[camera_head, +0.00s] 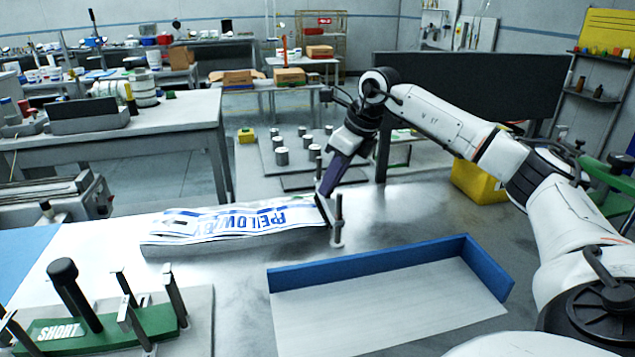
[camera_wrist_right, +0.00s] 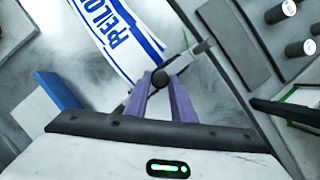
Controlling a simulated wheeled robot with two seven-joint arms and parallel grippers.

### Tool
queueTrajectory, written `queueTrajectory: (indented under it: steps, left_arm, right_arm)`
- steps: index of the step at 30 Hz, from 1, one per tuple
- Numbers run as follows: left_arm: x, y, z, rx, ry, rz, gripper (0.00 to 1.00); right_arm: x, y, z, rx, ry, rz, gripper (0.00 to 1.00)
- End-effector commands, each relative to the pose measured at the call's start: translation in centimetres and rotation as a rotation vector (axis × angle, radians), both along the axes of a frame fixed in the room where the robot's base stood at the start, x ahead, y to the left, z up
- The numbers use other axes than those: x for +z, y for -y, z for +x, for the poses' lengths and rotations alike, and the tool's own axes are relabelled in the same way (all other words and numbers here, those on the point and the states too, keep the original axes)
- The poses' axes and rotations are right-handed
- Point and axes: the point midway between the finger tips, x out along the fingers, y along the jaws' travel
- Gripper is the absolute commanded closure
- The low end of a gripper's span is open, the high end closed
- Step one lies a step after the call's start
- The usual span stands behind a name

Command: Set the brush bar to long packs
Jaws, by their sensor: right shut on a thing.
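My right gripper (camera_head: 322,194) has its purple fingers angled down at the right end of a stack of white and blue printed labels (camera_head: 235,220). In the right wrist view the fingers (camera_wrist_right: 160,84) are closed around a small dark round knob (camera_wrist_right: 160,77), beside a metal post (camera_wrist_right: 203,46). The post (camera_head: 337,222) stands upright just right of the labels. At the lower left, a green bar (camera_head: 150,322) carries a white SHORT plate (camera_head: 58,331) and a tilted black-handled lever (camera_head: 75,295). I cannot tell which part is the brush bar. My left gripper is out of view.
A blue-walled tray (camera_head: 390,262) with a pale floor lies in front of my right arm. Several metal pegs (camera_head: 282,157) stand behind the gripper. A yellow bin (camera_head: 478,182) is at the right. Bare metal table lies between tray and labels.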

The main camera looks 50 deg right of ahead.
Motion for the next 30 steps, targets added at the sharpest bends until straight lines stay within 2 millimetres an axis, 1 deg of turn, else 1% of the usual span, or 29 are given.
queueTrajectory:
  steps: [1, 7, 8, 9, 11, 19, 22, 26, 30]
  left_arm:
    - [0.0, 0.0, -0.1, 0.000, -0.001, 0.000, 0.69]
    - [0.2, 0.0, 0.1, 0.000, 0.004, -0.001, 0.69]
    - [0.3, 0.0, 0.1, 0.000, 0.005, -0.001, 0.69]
    - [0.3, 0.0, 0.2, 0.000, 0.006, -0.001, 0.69]
    - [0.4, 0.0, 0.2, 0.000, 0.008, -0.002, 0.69]
    - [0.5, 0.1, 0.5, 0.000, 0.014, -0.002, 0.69]
    - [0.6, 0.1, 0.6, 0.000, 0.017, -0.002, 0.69]
    - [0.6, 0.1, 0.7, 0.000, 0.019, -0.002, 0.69]
    - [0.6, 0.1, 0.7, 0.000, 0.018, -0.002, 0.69]
  right_arm:
    - [-0.4, -0.1, -0.1, 0.001, -0.006, 0.002, 1.00]
    - [-0.4, -0.1, -0.2, 0.002, -0.011, 0.002, 1.00]
    - [-0.4, -0.1, -0.2, 0.003, -0.011, 0.002, 0.74]
    - [-0.5, -0.2, -0.1, 0.004, -0.011, 0.002, 0.67]
    - [-0.4, -0.2, -0.1, 0.004, -0.010, 0.002, 0.58]
    - [-0.2, -0.2, 0.0, 0.003, -0.005, 0.002, 0.58]
    - [0.3, -0.1, -0.2, 0.003, -0.003, 0.001, 0.58]
    - [2.1, 0.1, -0.9, 0.001, -0.002, 0.000, 0.58]
    - [4.8, 0.2, -2.0, 0.004, -0.002, 0.001, 0.58]
